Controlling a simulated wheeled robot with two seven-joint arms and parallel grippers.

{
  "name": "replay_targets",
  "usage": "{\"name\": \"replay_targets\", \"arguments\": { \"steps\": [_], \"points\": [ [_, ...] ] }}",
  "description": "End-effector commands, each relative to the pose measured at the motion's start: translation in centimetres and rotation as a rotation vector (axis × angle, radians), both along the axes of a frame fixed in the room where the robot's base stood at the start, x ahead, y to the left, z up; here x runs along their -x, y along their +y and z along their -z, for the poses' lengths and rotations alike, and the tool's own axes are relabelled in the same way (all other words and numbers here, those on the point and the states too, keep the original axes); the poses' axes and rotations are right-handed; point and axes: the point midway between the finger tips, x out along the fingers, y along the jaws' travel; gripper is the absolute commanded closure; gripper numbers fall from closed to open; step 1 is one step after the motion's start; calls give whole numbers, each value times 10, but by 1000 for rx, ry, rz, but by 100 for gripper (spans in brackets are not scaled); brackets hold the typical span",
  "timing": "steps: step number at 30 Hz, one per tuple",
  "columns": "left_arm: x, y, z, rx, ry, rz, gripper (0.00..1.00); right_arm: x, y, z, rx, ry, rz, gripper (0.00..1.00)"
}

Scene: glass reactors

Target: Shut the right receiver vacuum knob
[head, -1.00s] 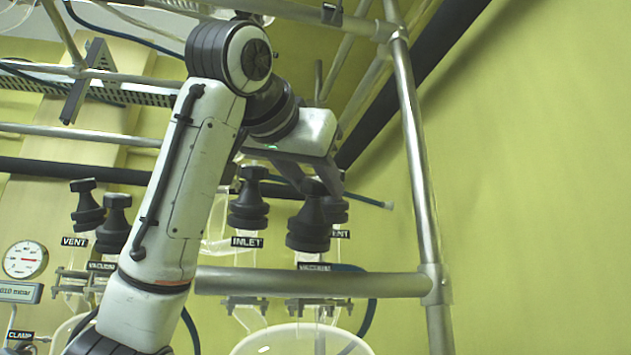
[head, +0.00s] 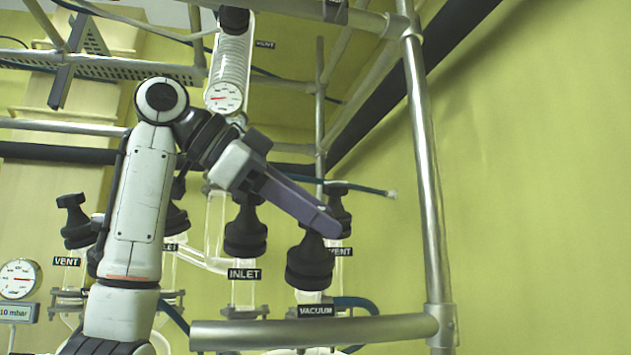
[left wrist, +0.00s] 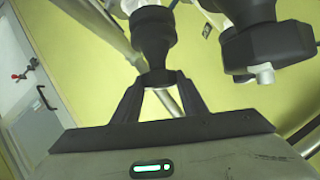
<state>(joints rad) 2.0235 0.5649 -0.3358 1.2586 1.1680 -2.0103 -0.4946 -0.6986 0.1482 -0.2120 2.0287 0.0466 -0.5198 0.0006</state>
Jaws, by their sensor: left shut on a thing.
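The right receiver vacuum knob (head: 309,264) is a black stepped knob above a VACUUM label (head: 316,311), at the right of the head view. My left gripper (head: 326,228) reaches it from the upper left and is shut on its top, which the fingers partly hide. In the left wrist view, the fingertips (left wrist: 162,80) close on the narrow end of a black knob (left wrist: 152,38). My right gripper is in neither view.
The black INLET knob (head: 245,228) stands just left, and a black VENT knob (head: 338,205) close behind. A metal rail (head: 315,331) runs in front, joining an upright post (head: 425,180) at the right. A glass column with a gauge (head: 224,97) stands behind my arm.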

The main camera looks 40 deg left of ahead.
Motion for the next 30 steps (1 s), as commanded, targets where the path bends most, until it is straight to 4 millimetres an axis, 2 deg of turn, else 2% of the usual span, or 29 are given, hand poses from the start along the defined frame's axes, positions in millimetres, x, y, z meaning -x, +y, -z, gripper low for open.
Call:
{"name": "replay_targets", "arguments": {
  "steps": [1, 5, 11, 15, 21, 30],
  "points": [
    [-1, 2, -12, -12, 18, 34, 84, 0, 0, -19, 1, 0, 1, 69],
    [-1, 3, -13, -52, 65, 140, 84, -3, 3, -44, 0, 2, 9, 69],
    [-1, 3, -14, -112, 139, 304, 84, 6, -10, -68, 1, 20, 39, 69],
    [-1, 2, -13, -155, 187, 417, 84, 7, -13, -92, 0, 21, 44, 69],
    [-2, 2, -8, -199, 236, 538, 84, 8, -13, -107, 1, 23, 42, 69],
    [-2, 2, -5, -246, 287, 661, 84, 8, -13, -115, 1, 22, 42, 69]
  ]
}}
